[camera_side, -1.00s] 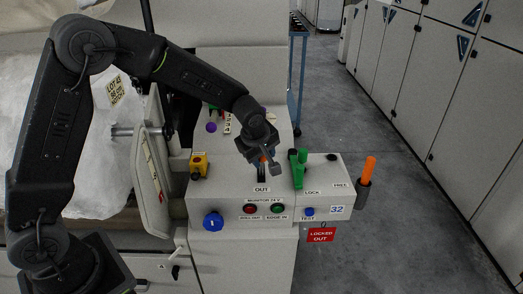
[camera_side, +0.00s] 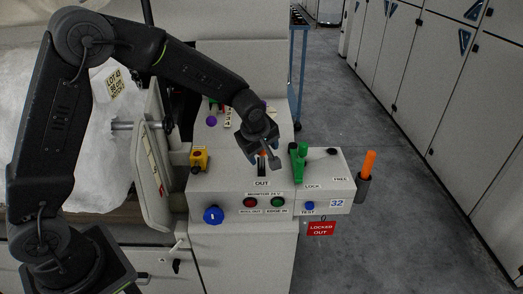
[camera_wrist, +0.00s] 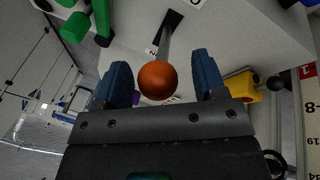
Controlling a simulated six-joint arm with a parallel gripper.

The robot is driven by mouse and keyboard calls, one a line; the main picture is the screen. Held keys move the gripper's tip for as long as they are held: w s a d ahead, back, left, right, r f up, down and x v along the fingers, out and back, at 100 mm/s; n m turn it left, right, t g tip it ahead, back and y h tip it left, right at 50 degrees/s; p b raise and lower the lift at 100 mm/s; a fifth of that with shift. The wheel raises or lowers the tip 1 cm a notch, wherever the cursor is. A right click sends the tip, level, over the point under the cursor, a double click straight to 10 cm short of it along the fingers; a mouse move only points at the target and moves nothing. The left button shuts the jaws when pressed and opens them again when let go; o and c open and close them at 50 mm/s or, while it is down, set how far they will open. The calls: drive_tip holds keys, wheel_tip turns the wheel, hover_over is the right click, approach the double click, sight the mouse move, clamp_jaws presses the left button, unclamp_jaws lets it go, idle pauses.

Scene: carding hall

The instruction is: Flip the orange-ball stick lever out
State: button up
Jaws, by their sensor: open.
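The orange ball (camera_wrist: 158,80) of the stick lever sits between the two blue fingers of my gripper (camera_wrist: 160,82) in the wrist view, with a gap on both sides. Its grey stick (camera_wrist: 166,42) runs from the ball to a dark slot in the light panel. In the side view my gripper (camera_side: 262,156) is over the console top, just behind the OUT label (camera_side: 262,183). Only a little orange of the ball shows there, and the gripper hides most of the lever. The gripper is open.
A green handle (camera_side: 299,162) stands close to the right of my gripper. A yellow box switch (camera_side: 199,161) is to the left. A blue knob (camera_side: 213,215), red button (camera_side: 250,202) and green button (camera_side: 278,202) are on the front face. An orange stick (camera_side: 369,163) stands at the right.

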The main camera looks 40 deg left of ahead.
drive_tip(key=v, duration=1.3)
drive_tip(key=shift+s+r, duration=0.2)
drive_tip(key=shift+r, duration=0.1)
drive_tip(key=s+a+r+m+t+h, duration=0.1)
drive_tip(key=s+a+r+m, duration=0.1)
drive_tip(key=s+m, duration=1.3)
drive_tip(key=s, duration=0.8)
drive_tip(key=shift+s+r+m+h, duration=0.25)
drive_tip(key=shift+s+m+h, duration=0.05)
drive_tip(key=shift+s, duration=0.05)
drive_tip(key=shift+a, duration=0.1)
